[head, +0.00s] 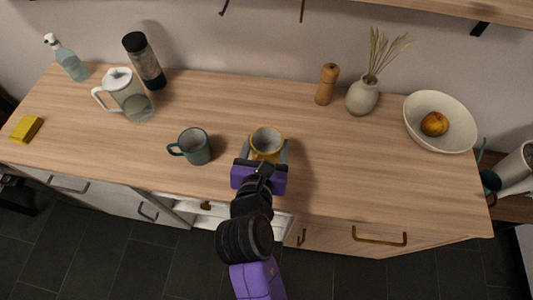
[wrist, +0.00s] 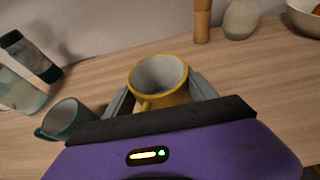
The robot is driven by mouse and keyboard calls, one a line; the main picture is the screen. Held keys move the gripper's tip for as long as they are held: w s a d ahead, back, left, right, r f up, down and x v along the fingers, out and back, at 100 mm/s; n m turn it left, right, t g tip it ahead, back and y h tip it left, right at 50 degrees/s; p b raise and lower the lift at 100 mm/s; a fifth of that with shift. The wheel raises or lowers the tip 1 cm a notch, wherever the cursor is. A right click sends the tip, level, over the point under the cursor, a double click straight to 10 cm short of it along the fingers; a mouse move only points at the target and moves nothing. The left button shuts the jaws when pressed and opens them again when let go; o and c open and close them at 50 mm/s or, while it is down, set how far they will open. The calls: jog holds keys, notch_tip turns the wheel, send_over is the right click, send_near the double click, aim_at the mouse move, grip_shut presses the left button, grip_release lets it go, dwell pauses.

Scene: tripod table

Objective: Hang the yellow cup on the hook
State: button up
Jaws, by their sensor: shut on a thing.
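The yellow cup (head: 266,139) is at the front middle of the wooden counter, upright, with its grey-white inside facing up. It also shows in the wrist view (wrist: 160,80), with its handle toward my palm. My gripper (head: 265,151) has one finger on each side of the cup and is shut on it. I cannot tell whether the cup's base touches the counter. Two thin hook-like pieces, one dark (head: 224,7) and one brownish (head: 302,10), hang at the top edge of the head view; their upper parts are cut off.
A teal mug (head: 195,147) stands just left of the cup. A pitcher (head: 128,95), a dark bottle (head: 144,62) and a spray bottle (head: 68,60) are at the left. A wooden mill (head: 327,84), a vase (head: 362,96) and a bowl (head: 462,118) are at the right.

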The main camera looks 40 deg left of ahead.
aim_at(267, 156)
jog(key=shift+f, duration=2.15)
jog(key=shift+f, duration=0.15)
jog(key=o, duration=1.7)
jog(key=shift+c, duration=0.2)
jog(key=v, duration=1.2)
jog(key=shift+d, duration=0.1)
